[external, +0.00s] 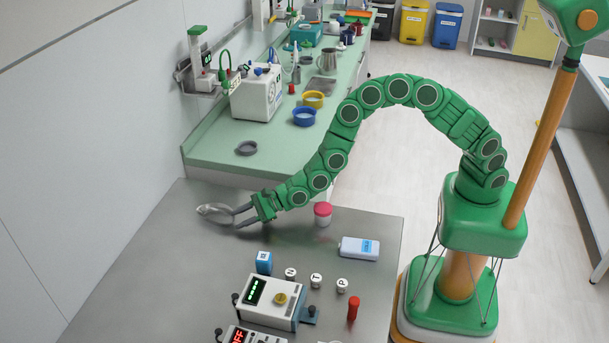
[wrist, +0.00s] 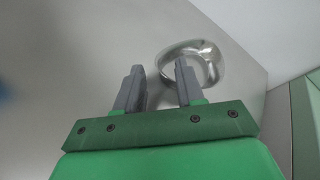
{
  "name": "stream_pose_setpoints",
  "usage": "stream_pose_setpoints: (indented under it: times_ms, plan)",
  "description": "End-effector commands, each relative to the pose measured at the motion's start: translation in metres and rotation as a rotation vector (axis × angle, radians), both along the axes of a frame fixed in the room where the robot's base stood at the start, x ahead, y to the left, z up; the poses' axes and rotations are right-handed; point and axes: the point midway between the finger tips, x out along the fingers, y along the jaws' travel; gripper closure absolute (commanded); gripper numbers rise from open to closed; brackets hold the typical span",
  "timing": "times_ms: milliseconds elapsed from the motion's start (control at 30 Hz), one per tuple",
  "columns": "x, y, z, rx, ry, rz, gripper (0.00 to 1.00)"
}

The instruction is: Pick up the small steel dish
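The small steel dish (external: 213,211) is shiny and rounded, and lies on the grey steel table (external: 150,260) near its far left corner. My gripper (external: 236,219) reaches it from the right, with its fingers apart at the dish's near side. In the wrist view my gripper (wrist: 158,74) is open. The dish (wrist: 207,47) is ahead and to the right there. The right finger overlaps the dish's opening, and the dish's left rim shows toward the gap between the fingers. I cannot tell whether a finger touches it.
A red-lidded jar (external: 322,214), a white and blue box (external: 360,248) and a device with a green display (external: 271,301) stand on the table. The table's left part is clear.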

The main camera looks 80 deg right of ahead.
Motion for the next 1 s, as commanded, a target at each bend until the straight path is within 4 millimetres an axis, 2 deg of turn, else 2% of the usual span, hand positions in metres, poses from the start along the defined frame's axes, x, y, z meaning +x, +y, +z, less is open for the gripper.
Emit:
stream_pose_setpoints:
  times_ms: [200,500,533,767,1000]
  plan:
    - [0.0128,0.0066,-0.0064,-0.001,0.000,-0.001,0.62]
    - [0.0143,0.0080,-0.0067,0.000,0.001,-0.001,0.62]
    - [0.0143,0.0080,-0.0067,0.000,0.001,-0.001,0.64]
    - [0.0142,0.0078,-0.0070,-0.001,0.001,-0.001,0.99]
    - [0.0141,0.0076,-0.0076,-0.001,0.003,-0.001,1.00]
